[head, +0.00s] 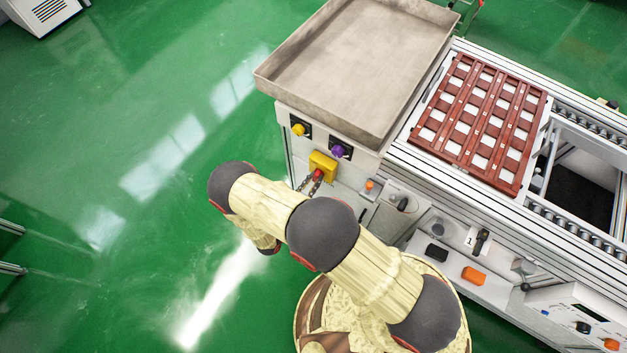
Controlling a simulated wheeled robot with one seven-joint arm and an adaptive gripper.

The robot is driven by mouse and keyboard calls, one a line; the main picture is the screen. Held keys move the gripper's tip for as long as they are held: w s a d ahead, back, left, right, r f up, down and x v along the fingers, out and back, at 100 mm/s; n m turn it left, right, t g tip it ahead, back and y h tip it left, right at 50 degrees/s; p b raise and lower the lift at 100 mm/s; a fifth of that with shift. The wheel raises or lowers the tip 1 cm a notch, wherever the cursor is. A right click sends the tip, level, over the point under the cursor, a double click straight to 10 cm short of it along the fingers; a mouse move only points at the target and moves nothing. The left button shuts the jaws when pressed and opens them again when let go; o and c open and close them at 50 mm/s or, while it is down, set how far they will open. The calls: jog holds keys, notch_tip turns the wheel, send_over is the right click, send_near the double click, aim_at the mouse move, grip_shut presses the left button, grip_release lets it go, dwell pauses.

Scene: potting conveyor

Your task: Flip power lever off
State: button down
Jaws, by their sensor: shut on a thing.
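The power lever (318,173) looks like a small red handle on a yellow switch box (323,161). The box sits on the front of the grey cabinet, below the metal tray. My gripper (311,181) is at the lever, with its dark fingertips shut on the red handle. The rest of my gripper is hidden behind my arm. The lever is small and partly covered by the fingertips, so I cannot tell its exact position.
A yellow knob (298,129) and a purple knob (338,151) sit on the cabinet above the switch box. A large metal tray (355,60) overhangs them. The conveyor with a red-brown pot grid (478,120) is at right.

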jog(key=n, duration=0.4)
jog(key=shift+n, duration=2.2)
jog(key=c, duration=1.8)
grip_release()
jog(key=shift+s+a, duration=0.1)
jog(key=v, duration=1.1)
jog(key=shift+s+a, duration=0.3)
